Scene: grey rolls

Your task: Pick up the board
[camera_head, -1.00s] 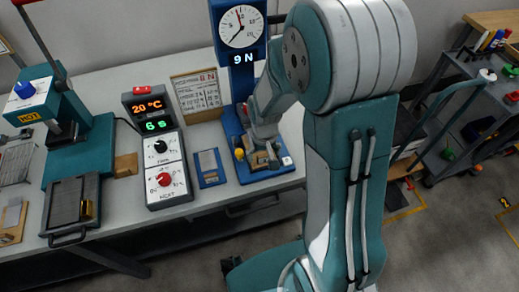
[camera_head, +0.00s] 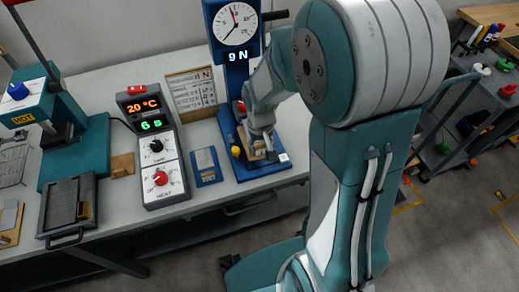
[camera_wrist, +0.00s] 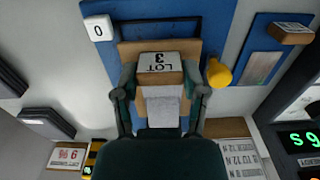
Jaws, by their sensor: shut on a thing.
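My gripper (camera_head: 260,148) is low over the blue base of the force stand (camera_head: 283,167). In the wrist view its two fingers (camera_wrist: 160,88) are closed on either side of a tan board (camera_wrist: 160,58) with a white "LOT 3" label, which they hold. A wider tan sheet (camera_wrist: 210,48) lies behind it on the blue base. Whether the held board touches what is under it cannot be told. In the head view the gripper hides most of the board. A yellow knob (camera_head: 236,151) is close beside the gripper, and it also shows in the wrist view (camera_wrist: 218,73).
The stand's column with its dial (camera_head: 236,24) rises behind my gripper. A control box (camera_head: 160,179), a small blue tray (camera_head: 206,166) and a teal hot press (camera_head: 75,150) stand to the left. Bare bench lies at the back left.

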